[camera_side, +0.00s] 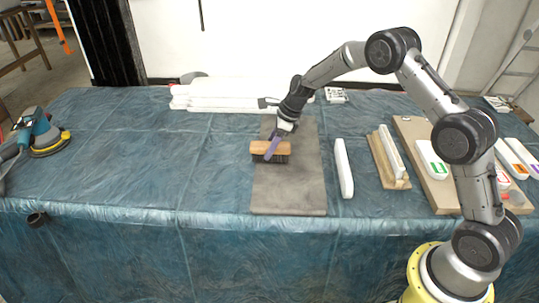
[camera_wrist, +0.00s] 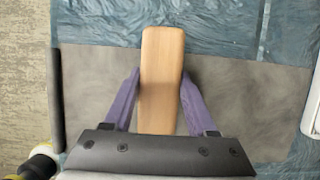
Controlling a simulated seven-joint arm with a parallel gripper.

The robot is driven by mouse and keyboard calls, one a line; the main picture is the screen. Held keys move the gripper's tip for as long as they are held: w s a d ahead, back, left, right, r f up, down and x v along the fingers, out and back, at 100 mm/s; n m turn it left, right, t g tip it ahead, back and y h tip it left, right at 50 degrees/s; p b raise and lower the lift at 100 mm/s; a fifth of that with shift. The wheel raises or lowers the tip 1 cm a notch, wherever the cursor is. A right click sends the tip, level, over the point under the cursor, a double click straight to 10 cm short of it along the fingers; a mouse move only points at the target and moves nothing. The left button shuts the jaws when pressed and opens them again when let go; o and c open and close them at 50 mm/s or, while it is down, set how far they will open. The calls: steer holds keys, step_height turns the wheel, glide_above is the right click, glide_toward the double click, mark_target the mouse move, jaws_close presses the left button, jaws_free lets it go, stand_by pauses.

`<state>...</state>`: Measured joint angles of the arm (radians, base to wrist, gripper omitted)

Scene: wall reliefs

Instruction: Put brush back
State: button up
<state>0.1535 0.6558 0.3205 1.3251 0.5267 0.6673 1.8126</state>
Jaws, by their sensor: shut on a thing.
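The brush (camera_side: 264,147) has a light wooden back and dark bristles. In the side view it is over the far left part of a grey board (camera_side: 290,190), bristles down. I cannot tell whether the bristles touch the board. In the wrist view the wooden back (camera_wrist: 161,75) points away from my gripper (camera_wrist: 160,95). The two purple fingers are on either side of it, shut on it. In the side view my gripper (camera_side: 272,148) comes down on the brush from above and behind.
Right of the board lie a white bar (camera_side: 343,168), a wooden piece with a white strip (camera_side: 389,160) and a wooden board with white containers (camera_side: 432,160). White slabs (camera_side: 222,95) lie behind. A sander (camera_side: 38,135) sits far left. The left middle of the blue-covered table is clear.

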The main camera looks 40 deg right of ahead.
steer(key=shift+w+f, duration=0.25)
steer(key=shift+f, duration=1.5)
steer(key=shift+f, duration=0.15)
steer(key=o, duration=1.2)
steer(key=v, duration=1.2)
